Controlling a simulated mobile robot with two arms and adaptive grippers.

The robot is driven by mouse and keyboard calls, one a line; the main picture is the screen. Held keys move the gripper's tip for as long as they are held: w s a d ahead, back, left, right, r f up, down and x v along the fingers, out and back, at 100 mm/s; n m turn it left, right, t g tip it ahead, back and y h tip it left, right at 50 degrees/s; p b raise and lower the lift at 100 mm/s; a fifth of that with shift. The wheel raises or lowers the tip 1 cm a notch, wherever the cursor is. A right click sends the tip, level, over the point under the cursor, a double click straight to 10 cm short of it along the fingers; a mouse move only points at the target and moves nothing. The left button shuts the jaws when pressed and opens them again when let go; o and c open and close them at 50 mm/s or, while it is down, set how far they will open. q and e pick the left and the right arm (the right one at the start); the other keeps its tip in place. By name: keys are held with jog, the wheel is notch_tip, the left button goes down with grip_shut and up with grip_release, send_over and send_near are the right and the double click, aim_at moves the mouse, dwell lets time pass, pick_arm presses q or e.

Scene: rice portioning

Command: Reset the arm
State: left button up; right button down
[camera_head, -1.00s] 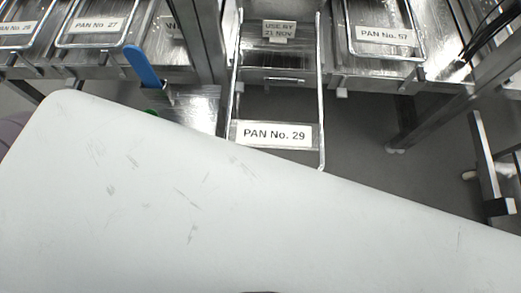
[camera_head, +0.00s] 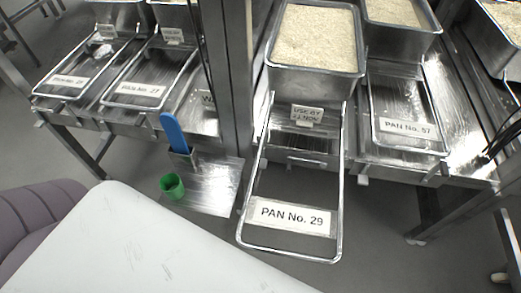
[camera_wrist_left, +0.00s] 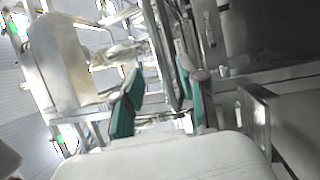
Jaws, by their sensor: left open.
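My left gripper (camera_wrist_left: 160,104) shows in the left wrist view, with its two teal-padded fingers apart and nothing between them. Beyond the fingers are blurred metal frames and a pale rounded surface close by. Neither gripper shows in the head view.
Rice pans (camera_head: 316,38) stand on the metal rack, with the PAN No. 29 frame (camera_head: 250,205) jutting out in front. A blue handle (camera_head: 175,132) stands in a metal holder. Grey floor shows below.

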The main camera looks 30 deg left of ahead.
pick_arm(q)
jog(key=w+a+f+m+g+h, duration=0.15)
jog(key=f+m+g, duration=0.4)
jog(key=f, duration=0.65)
jog(key=a+f+m+g, duration=0.2)
jog(key=f+m+g, duration=0.35)
jog(key=f, duration=0.75)
jog(key=s+a+f+m+g+y, duration=0.4)
jog(key=s+a+f+m+g, duration=0.3)
jog(key=s+a+f, duration=0.4)
notch_tip(320, 180, down, 4)
jog(key=shift+s+a+r+g, duration=0.1)
jog(key=shift+s+a+g, duration=0.15)
jog(key=shift+s+g, duration=0.25)
